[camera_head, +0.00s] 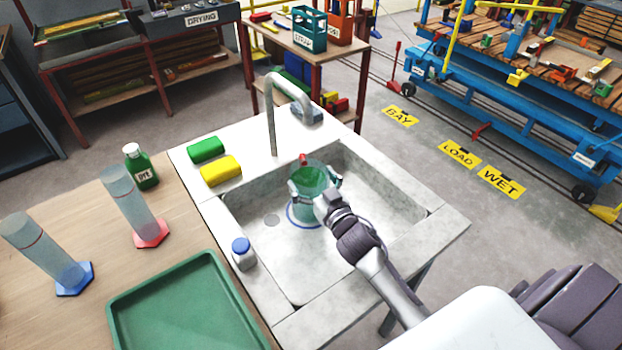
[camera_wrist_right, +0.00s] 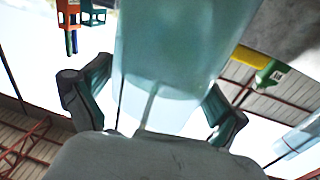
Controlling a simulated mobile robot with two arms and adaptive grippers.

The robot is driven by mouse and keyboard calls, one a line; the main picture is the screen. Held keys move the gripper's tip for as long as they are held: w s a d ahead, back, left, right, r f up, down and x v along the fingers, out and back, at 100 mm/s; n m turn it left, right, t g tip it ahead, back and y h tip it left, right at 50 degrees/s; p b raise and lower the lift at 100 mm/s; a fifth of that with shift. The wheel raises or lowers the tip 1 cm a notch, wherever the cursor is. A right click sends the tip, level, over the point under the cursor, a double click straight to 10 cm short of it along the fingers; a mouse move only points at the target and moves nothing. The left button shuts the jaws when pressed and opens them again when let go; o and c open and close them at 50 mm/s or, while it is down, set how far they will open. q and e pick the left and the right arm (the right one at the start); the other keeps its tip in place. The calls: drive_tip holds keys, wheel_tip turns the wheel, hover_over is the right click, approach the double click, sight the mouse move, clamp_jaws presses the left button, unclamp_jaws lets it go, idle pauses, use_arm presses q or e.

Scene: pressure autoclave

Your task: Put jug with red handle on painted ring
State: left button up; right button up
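The jug (camera_head: 309,176) is translucent green with a red handle (camera_head: 304,159) at its far side. It stands upright in the grey sink basin, over a blue painted ring (camera_head: 290,216) whose near and left edge shows. I cannot tell whether its base touches the sink floor. My right gripper (camera_head: 315,187) reaches in from the lower right with a finger on each side of the jug. In the right wrist view, the jug's clear wall (camera_wrist_right: 172,60) fills the space between the fingers of my right gripper (camera_wrist_right: 158,85), which appear closed against it. My left gripper is not in view.
A curved faucet (camera_head: 272,115) rises behind the basin. The left table holds cylinders, a green bottle (camera_head: 141,167) and a green tray (camera_head: 122,302).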

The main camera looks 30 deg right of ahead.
drive_tip(key=shift+r, duration=0.2)
drive_tip(key=shift+s+f, duration=0.2)
drive_tip(key=shift+s, duration=0.15)
drive_tip(key=s+b, duration=0.1)
drive_tip(key=s, duration=0.6)
drive_tip(key=shift+r, duration=0.15)
drive_tip(key=shift+w, duration=0.1)
